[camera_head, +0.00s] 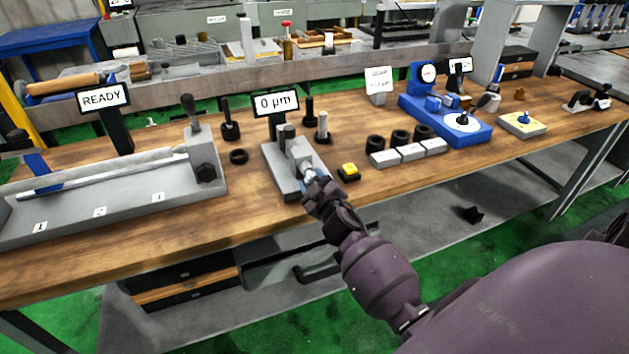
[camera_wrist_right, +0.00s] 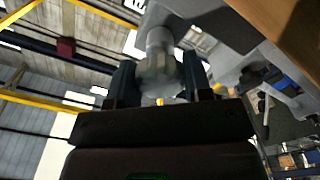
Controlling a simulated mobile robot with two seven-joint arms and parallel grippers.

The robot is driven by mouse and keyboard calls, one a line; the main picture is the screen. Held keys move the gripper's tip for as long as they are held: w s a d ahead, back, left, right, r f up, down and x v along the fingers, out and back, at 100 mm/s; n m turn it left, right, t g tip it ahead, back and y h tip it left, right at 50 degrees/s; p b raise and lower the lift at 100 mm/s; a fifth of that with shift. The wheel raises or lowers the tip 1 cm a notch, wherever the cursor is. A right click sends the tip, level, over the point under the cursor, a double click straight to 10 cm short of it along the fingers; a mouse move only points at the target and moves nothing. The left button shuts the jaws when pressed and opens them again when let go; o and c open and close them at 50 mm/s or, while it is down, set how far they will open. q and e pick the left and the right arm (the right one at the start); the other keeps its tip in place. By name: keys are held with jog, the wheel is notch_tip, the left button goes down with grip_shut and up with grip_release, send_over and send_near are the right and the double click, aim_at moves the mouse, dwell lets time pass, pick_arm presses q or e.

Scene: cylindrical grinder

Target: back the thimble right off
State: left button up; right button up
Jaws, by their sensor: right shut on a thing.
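The micrometer-like fixture (camera_head: 284,168) is a grey block on the wooden bench, with a small sign reading "0 µm" (camera_head: 276,103) behind it. Its thimble (camera_wrist_right: 158,62) is a pale metal cylinder between the fingers in the right wrist view. My right gripper (camera_head: 312,178) is at the front end of the fixture, shut on the thimble; its two dark fingers (camera_wrist_right: 158,85) stand either side of it. The gripper hides most of the thimble in the head view. My left gripper is not in view.
A yellow button box (camera_head: 348,172) sits just right of the fixture. Black rings and grey blocks (camera_head: 411,152) lie farther right, before a blue gauge stand (camera_head: 459,125). A long grey fixture (camera_head: 110,196) with a "READY" sign (camera_head: 103,98) fills the left.

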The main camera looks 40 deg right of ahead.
jog(key=n, duration=1.1)
jog(key=shift+p, duration=0.3)
jog(key=n, duration=0.2)
jog(key=shift+n, duration=0.4)
jog(key=n+p, duration=0.1)
jog(key=n, duration=0.3)
jog(key=shift+r, duration=0.1)
jog(key=shift+n, duration=1.1)
jog(key=shift+n+p, duration=0.35)
jog(key=shift+n, duration=0.25)
